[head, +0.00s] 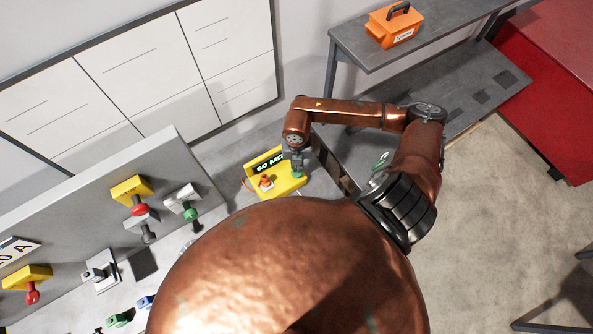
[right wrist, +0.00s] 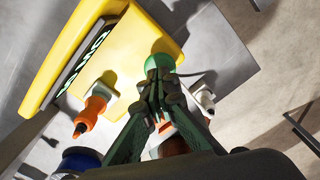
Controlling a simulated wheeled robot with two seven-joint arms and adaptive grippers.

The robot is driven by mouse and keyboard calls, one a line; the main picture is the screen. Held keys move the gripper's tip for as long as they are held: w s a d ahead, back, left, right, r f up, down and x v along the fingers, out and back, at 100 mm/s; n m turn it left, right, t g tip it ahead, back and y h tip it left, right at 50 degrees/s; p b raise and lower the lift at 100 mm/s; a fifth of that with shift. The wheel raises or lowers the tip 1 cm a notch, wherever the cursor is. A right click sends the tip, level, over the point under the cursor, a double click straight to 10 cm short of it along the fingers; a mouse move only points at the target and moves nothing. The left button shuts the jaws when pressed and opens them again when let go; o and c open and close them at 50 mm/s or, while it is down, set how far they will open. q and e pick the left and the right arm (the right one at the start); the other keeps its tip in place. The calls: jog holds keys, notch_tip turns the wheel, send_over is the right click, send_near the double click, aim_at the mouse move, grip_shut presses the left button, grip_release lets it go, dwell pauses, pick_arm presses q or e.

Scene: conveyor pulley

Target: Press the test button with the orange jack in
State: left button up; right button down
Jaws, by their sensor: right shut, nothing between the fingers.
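The yellow tester (head: 262,192) stands on the grey surface, with a dark display reading "60 M" and more that is hidden. It fills the upper left of the right wrist view (right wrist: 150,22). The orange jack (head: 265,182) sits at a pale socket on its face; it also shows in the right wrist view (right wrist: 90,112). A round green button (right wrist: 160,63) is on the tester, partly covered by my fingertips. My right gripper (head: 295,167) is shut and empty, its tips (right wrist: 160,85) right at the button. I cannot tell whether they press it. My left gripper is out of view.
A grey panel (head: 95,195) with yellow, red and green fittings stands at the left. An orange toolbox (head: 392,30) sits on a grey bench (head: 440,38) at the back. A red cabinet (head: 545,70) is at the right.

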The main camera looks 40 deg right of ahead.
jog(key=shift+r+p, duration=1.55)
jog(key=shift+r, duration=1)
jog(key=shift+f, duration=0.1)
